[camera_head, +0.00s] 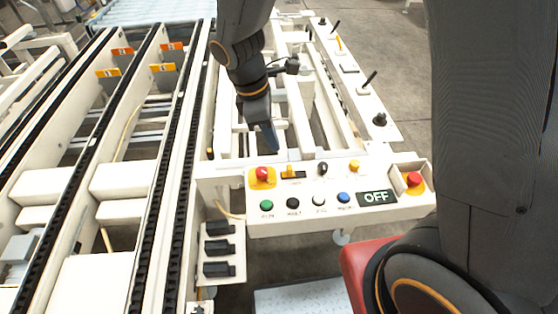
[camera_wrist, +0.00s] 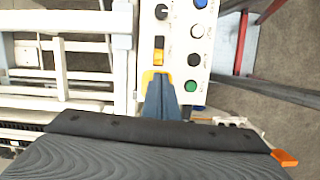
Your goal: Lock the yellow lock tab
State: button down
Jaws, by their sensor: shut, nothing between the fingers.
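The yellow lock tab (camera_head: 290,170) sits in a dark slot on top of the white control panel (camera_head: 222,190), just right of a red mushroom button on a yellow base (camera_head: 262,178). In the wrist view the tab (camera_wrist: 158,43) shows just beyond my fingertips. My gripper (camera_head: 272,148) points down behind the panel's left part, its fingers together and empty. In the wrist view my gripper (camera_wrist: 160,76) overlaps the button's yellow base and hides most of the button. The tab looks clear of the fingers; I cannot tell their height above the panel.
The panel also carries a black knob (camera_head: 322,167), a yellow knob (camera_head: 354,166), a row of coloured buttons, an OFF display (camera_head: 376,197) and another red button (camera_head: 414,180) at right. White frame bars stand behind it. Conveyor rails (camera_head: 170,150) run along the left.

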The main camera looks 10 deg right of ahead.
jog(key=shift+w+a+f+n, duration=0.1)
jog(key=shift+w+a+n, duration=0.05)
jog(key=shift+a+n, duration=0.25)
jog(key=p, duration=0.1)
send_near(284, 174)
jog(key=x, duration=0.5)
jog(key=shift+a, duration=0.2)
jog(key=shift+d, duration=0.15)
